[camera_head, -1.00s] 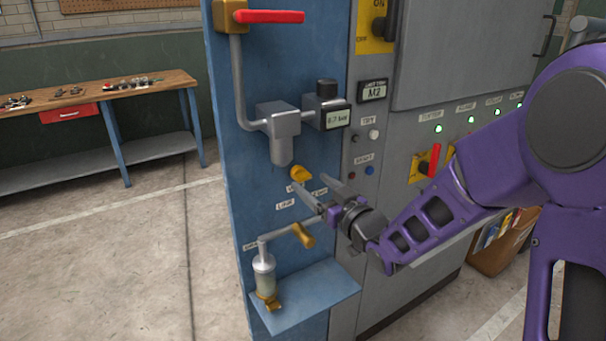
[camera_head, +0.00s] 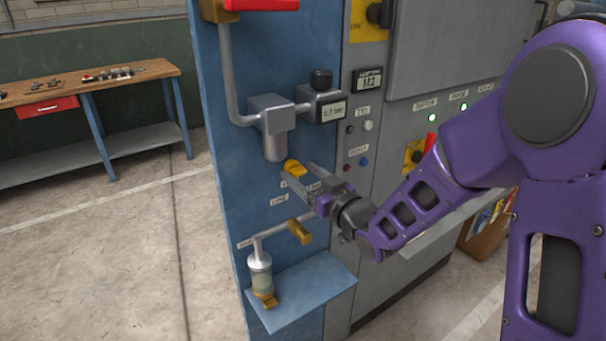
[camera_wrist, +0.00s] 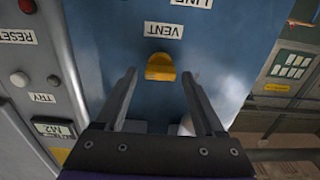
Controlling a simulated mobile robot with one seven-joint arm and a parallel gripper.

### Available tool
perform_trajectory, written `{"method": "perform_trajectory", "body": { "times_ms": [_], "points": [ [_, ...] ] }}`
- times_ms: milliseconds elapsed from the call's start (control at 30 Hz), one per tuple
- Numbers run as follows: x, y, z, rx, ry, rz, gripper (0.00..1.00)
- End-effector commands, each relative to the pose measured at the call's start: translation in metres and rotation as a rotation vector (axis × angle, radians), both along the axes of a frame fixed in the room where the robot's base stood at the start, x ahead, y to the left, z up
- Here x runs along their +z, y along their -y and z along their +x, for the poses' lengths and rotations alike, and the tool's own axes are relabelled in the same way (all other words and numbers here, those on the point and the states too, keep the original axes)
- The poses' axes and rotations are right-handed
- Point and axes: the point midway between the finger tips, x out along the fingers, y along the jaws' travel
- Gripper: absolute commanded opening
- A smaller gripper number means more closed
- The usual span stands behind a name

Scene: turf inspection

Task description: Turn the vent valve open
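The vent valve is a small yellow knob (camera_head: 294,168) on the blue panel (camera_head: 240,190), below a grey pipe fitting. In the wrist view the yellow knob (camera_wrist: 160,67) sits beside the VENT label (camera_wrist: 164,30), which appears upside down. My gripper (camera_head: 296,175) is open in front of the knob, its fingers pointing at the panel. In the wrist view the open gripper (camera_wrist: 159,78) has one finger on each side of the knob, with clear gaps. Whether the fingertips reach the panel cannot be told.
A grey pipe fitting (camera_head: 272,125) with a pressure display hangs above the knob. Below are a brass-handled tap (camera_head: 299,232), a small cup (camera_head: 260,275) and a blue shelf (camera_head: 315,290). A red lever (camera_head: 262,5) is at the top. A workbench (camera_head: 90,85) stands far left.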

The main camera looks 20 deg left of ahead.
Motion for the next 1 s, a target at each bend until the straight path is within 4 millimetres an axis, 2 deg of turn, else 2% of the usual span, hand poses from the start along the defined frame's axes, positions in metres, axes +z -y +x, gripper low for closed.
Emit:
{"method": "perform_trajectory", "body": {
  "times_ms": [33,367,733,1000],
  "points": [
    [0.0000,-0.0001,0.0000,0.000,0.000,0.000,0.59],
    [0.0002,-0.0001,0.0000,0.000,0.000,0.000,0.00],
    [0.0003,0.0006,0.0007,-0.001,-0.034,0.031,0.00],
    [0.0005,0.0011,0.0014,-0.001,-0.166,0.143,0.00]
  ]
}}
